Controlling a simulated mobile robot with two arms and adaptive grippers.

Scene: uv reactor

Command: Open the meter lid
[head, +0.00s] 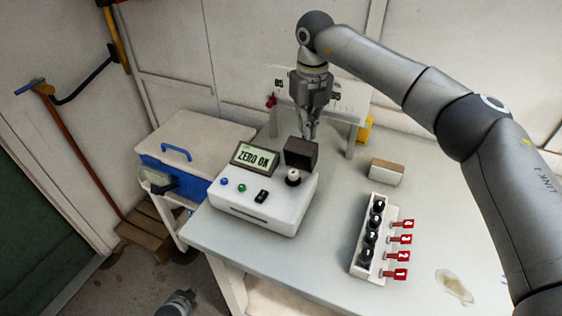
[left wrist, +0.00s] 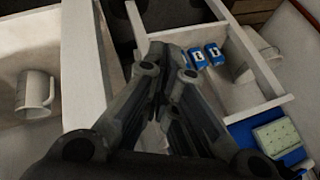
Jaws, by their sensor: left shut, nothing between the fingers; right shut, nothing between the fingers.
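The meter (head: 264,203) is a white box with a lit display reading "ZERO OK", standing on the table. Its dark, block-shaped lid (head: 300,153) stands up at the back right of its top. A white round part with a black top (head: 293,178) shows just in front of the lid. My right gripper (head: 311,138) is shut and empty, pointing down at the lid's back upper edge; I cannot tell whether it touches. My left gripper (head: 180,300) is low at the bottom edge, off the table; in the left wrist view (left wrist: 172,95) it is shut and empty.
A rack of black-capped vials (head: 370,238) with red numbered tags stands right of the meter. A small box (head: 387,171) lies behind it. A blue-and-white cooler (head: 195,145) stands left.

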